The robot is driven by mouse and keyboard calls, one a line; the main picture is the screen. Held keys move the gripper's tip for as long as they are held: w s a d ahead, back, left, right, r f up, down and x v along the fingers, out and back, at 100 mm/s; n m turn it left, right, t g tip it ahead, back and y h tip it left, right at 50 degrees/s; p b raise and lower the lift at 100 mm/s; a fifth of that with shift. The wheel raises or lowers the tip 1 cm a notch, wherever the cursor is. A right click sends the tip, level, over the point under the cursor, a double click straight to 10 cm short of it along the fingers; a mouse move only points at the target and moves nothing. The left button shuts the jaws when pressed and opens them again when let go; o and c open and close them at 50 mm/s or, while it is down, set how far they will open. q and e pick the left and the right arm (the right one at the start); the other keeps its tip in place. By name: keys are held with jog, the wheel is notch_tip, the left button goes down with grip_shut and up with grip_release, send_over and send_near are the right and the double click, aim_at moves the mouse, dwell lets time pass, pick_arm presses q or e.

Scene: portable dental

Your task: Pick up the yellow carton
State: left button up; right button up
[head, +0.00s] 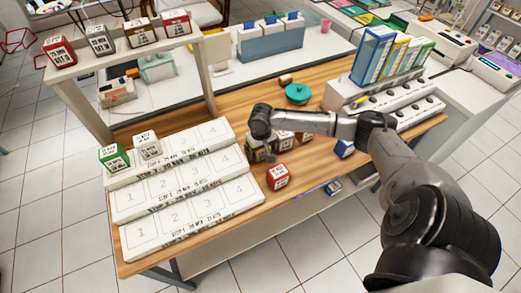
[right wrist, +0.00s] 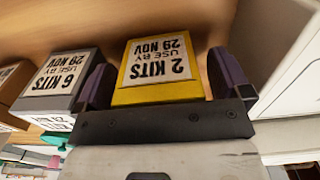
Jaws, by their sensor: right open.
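The yellow carton (right wrist: 124,91), with a white label reading "2 KITS, USE BY 29 NOV", shows in the right wrist view. My right gripper (right wrist: 165,84) is open, with one dark finger on each side of the carton. A small gap shows at the right finger; I cannot tell whether the left finger touches. In the head view my right gripper (head: 266,150) points down over a small group of cartons on the wooden table, and its wrist hides most of the yellow one. My left gripper is not in view.
A grey carton (right wrist: 81,64) stands close by on the left in the right wrist view. A red carton (head: 278,177) and a blue carton (head: 344,148) are on the table (head: 320,172). A stepped white rack (head: 205,196) with numbered spots holds a green (head: 114,157) and a white carton (head: 147,146).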

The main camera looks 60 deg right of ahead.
jog(key=shift+c, duration=0.4)
jog(key=c, duration=0.9)
jog(key=shift+c, duration=0.2)
jog(key=shift+r, duration=0.15)
